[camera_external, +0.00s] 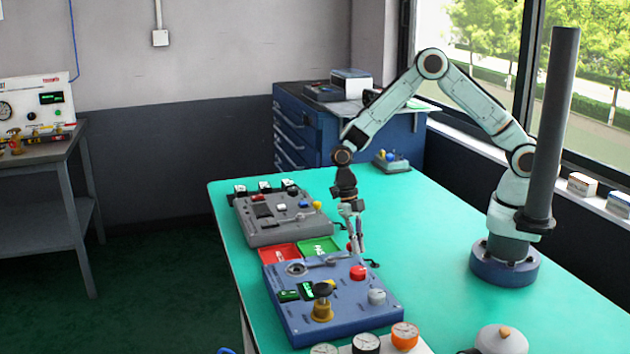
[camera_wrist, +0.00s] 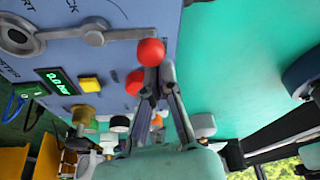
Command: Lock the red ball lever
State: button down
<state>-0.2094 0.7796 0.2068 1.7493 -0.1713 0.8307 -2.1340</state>
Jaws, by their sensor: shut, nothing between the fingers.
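The red ball (camera_wrist: 151,52) sits at the end of a grey lever (camera_wrist: 92,38) on the blue panel (camera_external: 340,318). In the wrist view the lever runs right from a round pivot (camera_wrist: 18,36), below partly cut-off lettering. The lever also shows in the external view (camera_external: 322,262). My gripper (camera_wrist: 158,76) is shut and empty, its fingertips by the lower right of the ball; I cannot tell whether they touch it.
Red (camera_external: 280,254) and green (camera_external: 319,247) trays and a grey panel (camera_external: 278,223) lie behind.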

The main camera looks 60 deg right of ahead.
jog(key=shift+w+d+n, duration=0.2)
jog(key=shift+d+n, duration=0.1)
jog(key=shift+n, duration=0.5)
jog(key=shift+w+d+n+h, duration=0.2)
jog(key=shift+d+n+h, duration=0.15)
jog(key=shift+n, duration=0.35)
jog(key=shift+w+d, duration=0.4)
jog(key=shift+w, duration=0.05)
jog(key=shift+w+d+n+g+h, duration=0.25)
jog(key=shift+w+n+g, duration=0.1)
jog(key=shift+n, duration=0.35)
jog(key=shift+w+d, duration=0.2)
jog(key=shift+w, duration=0.35)
jog(key=shift+w+d, duration=0.15)
jog(key=shift+w, duration=0.35)
jog(key=shift+w+n+h, duration=0.3)
jog(key=shift+w+n, duration=0.15)
jog(key=shift+n, duration=0.25)
jog(key=shift+w, duration=0.5)
jog(key=shift+d, duration=0.1)
